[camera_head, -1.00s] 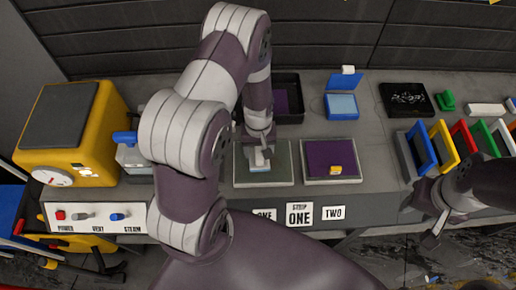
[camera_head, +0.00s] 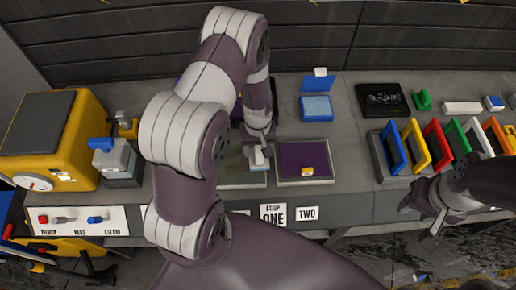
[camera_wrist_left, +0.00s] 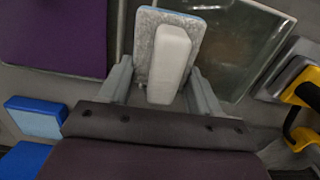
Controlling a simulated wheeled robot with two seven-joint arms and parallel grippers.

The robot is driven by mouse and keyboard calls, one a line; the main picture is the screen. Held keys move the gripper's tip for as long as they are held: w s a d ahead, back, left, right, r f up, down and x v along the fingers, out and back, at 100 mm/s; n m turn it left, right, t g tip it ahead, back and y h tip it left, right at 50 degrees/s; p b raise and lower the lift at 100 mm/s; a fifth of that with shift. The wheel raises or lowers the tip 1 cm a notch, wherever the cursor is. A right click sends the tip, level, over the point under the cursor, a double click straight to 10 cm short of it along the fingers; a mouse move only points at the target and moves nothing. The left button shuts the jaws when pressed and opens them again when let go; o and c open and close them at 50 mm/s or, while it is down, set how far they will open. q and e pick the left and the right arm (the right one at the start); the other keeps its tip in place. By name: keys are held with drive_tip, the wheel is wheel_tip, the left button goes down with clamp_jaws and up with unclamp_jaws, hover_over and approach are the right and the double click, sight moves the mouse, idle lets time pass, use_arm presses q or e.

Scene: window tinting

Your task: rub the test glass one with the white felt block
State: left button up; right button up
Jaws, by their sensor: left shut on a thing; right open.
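My left gripper (camera_head: 259,142) is shut on the white felt block (camera_head: 258,158), over the right edge of the left glass pane (camera_head: 235,178), the one by the partly hidden "ONE" label. In the left wrist view the block (camera_wrist_left: 172,62) has a white grip, a grey pad and a light blue edge, between the fingers of my left gripper (camera_wrist_left: 160,88). The glass (camera_wrist_left: 235,35) lies to its right there, smeary and greenish. I cannot tell whether the pad touches it. My right gripper (camera_head: 436,226) is open and empty, low at the right.
A purple pane (camera_head: 290,158) with a small orange-yellow block (camera_head: 307,171) lies right of the glass. A blue box (camera_head: 316,108) stands behind. A rack of coloured frames (camera_head: 433,145) stands at right, a yellow machine (camera_head: 45,145) at left.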

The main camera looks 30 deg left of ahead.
use_arm(q)
drive_tip(key=r, duration=0.1)
drive_tip(key=r+p, duration=0.1)
drive_tip(key=r, duration=0.1)
drive_tip(key=shift+s+a+p, duration=0.25)
drive_tip(key=shift+a+p, duration=0.15)
drive_tip(key=shift+w+d+r+p, duration=0.1)
drive_tip(key=shift+d+r+p, duration=0.05)
drive_tip(key=shift+r+p, duration=0.35)
drive_tip(key=shift+w+d+r+p, duration=0.1)
drive_tip(key=shift+r+p, duration=0.3)
drive_tip(key=shift+r, duration=0.45)
drive_tip(key=shift+s+a+r, duration=0.1)
drive_tip(key=shift+s, duration=0.05)
use_arm(e)
drive_tip(key=r, duration=0.2)
drive_tip(key=s+r, duration=0.1)
drive_tip(key=r, duration=0.2)
drive_tip(key=shift+s+a, duration=0.1)
drive_tip(key=shift+f, duration=0.1)
